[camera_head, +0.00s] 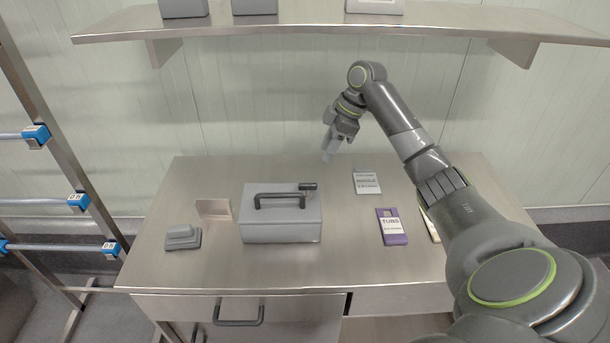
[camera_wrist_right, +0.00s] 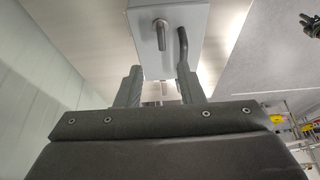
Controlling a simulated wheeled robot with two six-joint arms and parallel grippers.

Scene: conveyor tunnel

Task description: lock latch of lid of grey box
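The grey box (camera_head: 270,231) stands on the steel table with its lid down. A dark handle (camera_head: 280,206) spans the lid. The small dark latch (camera_head: 308,189) sits at the lid's right end, near the handle; I cannot tell its lock position. My right gripper (camera_head: 328,153) hangs above and behind the box, to its right, clear of it. In the right wrist view the gripper (camera_wrist_right: 160,78) has its fingers apart with nothing held. Beyond them are the grey box (camera_wrist_right: 198,22), the latch (camera_wrist_right: 160,34) and the handle (camera_wrist_right: 183,52). My left gripper is out of view.
A small grey block (camera_head: 182,236) and a beige plate (camera_head: 214,209) lie left of the box. A labelled grey card (camera_head: 366,183) and a purple tag (camera_head: 391,227) lie to its right. A shelf (camera_head: 320,24) hangs above, and a drawer handle (camera_head: 238,321) juts in front.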

